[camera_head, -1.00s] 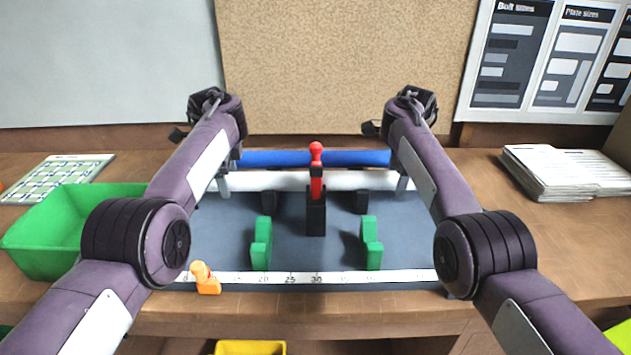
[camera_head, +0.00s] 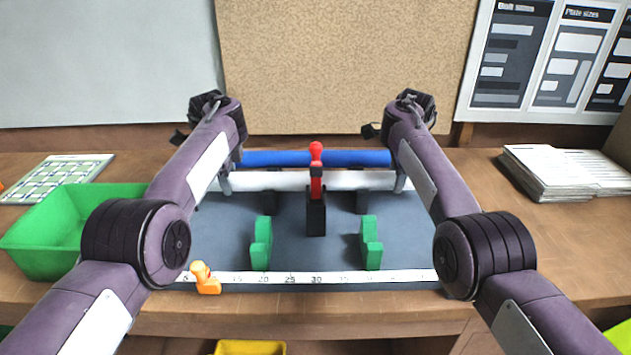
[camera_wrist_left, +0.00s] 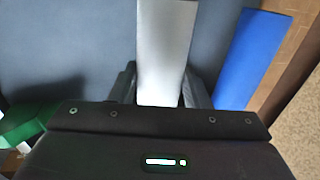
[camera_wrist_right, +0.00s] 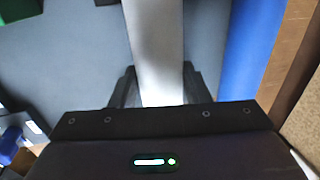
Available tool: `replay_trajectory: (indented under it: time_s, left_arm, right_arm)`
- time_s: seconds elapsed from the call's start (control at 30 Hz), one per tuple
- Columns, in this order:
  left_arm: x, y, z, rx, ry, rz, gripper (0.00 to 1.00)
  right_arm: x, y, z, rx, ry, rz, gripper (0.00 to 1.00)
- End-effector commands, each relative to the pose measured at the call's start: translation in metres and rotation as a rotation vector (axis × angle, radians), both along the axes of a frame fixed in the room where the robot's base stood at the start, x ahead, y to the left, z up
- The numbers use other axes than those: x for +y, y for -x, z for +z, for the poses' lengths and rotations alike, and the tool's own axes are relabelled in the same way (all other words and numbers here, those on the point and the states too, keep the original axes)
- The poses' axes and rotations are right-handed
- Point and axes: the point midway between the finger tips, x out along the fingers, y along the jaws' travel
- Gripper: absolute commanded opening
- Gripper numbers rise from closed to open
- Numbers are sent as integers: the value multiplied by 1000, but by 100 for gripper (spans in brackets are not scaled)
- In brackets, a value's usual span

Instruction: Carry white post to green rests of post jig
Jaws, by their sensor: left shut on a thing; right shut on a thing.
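The white post (camera_head: 280,181) lies crosswise behind the red-handled clamp (camera_head: 316,185) in the head view. My left gripper (camera_head: 226,182) is shut on its left part, and the left wrist view shows the post (camera_wrist_left: 165,50) between the fingers. My right gripper (camera_head: 402,181) is shut on its right part, and the right wrist view shows the post (camera_wrist_right: 155,45) between those fingers. Two green rests, left (camera_head: 262,243) and right (camera_head: 370,243), stand on the grey jig plate (camera_head: 215,235), nearer to me than the post. Whether the post touches its dark supports is hard to tell.
A blue post (camera_head: 270,158) lies just behind the white one. The clamp stands between the white post and the green rests. An orange piece (camera_head: 206,279) sits by the ruler strip (camera_head: 345,277). A green bin (camera_head: 50,245) is at left, papers (camera_head: 565,172) at right.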

Motion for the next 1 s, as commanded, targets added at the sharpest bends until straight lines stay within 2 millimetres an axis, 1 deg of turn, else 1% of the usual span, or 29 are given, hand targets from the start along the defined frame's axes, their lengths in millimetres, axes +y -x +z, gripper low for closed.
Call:
replay_trajectory:
  time_s: [0.27, 0.37, 0.73, 0.83, 1.0]
  left_arm:
    - [0, 0, 5, -1, 0, 1, 1]
    - [0, 0, 12, -1, 0, 1, 1]
    - [0, 0, 48, -1, 0, 0, 1]
    - [0, 0, 52, -1, 0, 0, 1]
    - [0, 0, 51, -1, 0, 0, 1]
  right_arm:
    - [0, -1, 6, -3, 1, -1, 1]
    - [0, -1, 13, -4, 1, -1, 1]
    - [-1, -1, 49, -3, 1, -1, 1]
    - [-1, -1, 52, -3, 1, -2, 1]
    - [-1, -1, 52, -3, 1, -2, 1]
